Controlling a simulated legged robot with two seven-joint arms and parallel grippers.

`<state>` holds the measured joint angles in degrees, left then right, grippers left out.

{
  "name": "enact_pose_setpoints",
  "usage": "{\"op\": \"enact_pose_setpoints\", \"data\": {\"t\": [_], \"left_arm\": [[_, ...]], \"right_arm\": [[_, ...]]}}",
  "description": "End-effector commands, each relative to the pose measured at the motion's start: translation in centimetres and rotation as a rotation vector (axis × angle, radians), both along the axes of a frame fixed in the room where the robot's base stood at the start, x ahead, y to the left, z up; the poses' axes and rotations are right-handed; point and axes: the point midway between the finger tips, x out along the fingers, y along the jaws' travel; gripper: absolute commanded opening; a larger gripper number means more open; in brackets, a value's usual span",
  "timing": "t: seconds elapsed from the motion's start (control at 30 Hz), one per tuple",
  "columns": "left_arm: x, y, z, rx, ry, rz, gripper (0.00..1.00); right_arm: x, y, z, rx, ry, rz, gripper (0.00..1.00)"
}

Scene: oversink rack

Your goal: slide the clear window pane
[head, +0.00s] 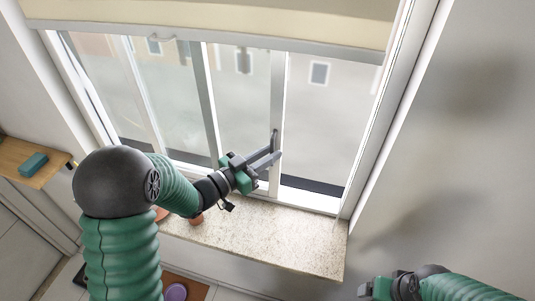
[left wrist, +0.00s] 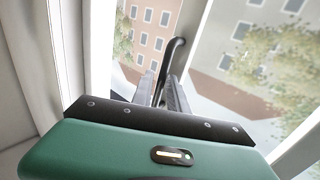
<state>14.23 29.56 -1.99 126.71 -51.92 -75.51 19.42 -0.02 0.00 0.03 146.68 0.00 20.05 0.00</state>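The clear window pane (head: 240,95) sits in a white sliding frame in the middle of the window in the head view. A dark handle (head: 275,139) is on the frame's right upright. The handle also shows as a curved dark bar in the left wrist view (left wrist: 176,52). My left gripper (head: 274,153) is at the handle, with its fingers on either side of the bar. A narrow gap shows between the fingers, and I cannot tell whether they press on it. My right gripper (head: 376,288) is low at the right, away from the window, and its fingers are not clear.
The window bay (head: 325,110) right of the handle is unobstructed, with a dark strip along its bottom. A stone sill (head: 290,238) runs below. A cream blind (head: 220,18) hangs across the top. A wooden shelf (head: 20,165) with a teal box (head: 33,164) is at the left.

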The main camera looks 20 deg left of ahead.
Motion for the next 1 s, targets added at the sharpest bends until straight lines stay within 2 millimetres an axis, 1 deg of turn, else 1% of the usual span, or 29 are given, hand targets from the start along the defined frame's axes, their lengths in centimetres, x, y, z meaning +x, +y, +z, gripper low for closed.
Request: {"op": "enact_pose_setpoints", "data": {"t": [0.13, 0.67, 0.77, 0.87, 1.0], "left_arm": [[0.0, -0.2, 0.1, 0.001, -0.001, -0.002, 0.2], [-0.2, 0.3, 0.0, -0.002, -0.001, 0.0, 0.2], [-1.2, 1.1, -0.2, -0.001, -0.001, 0.002, 0.2], [-3.1, 2.3, -0.3, -0.001, -0.002, 0.004, 0.2], [-6.6, 4.7, -0.4, 0.0, -0.004, 0.006, 0.2]], "right_arm": [[0.0, 0.0, 0.0, 0.0, 0.0, -0.001, 0.86], [0.0, 0.0, -0.1, 0.0, 0.0, -0.001, 0.86], [0.0, 0.0, -0.6, 0.0, 0.0, -0.001, 0.86], [0.0, 0.0, -1.5, 0.0, 0.0, -0.001, 0.86], [0.0, 0.0, -2.6, 0.0, 0.0, -0.001, 0.86]]}}
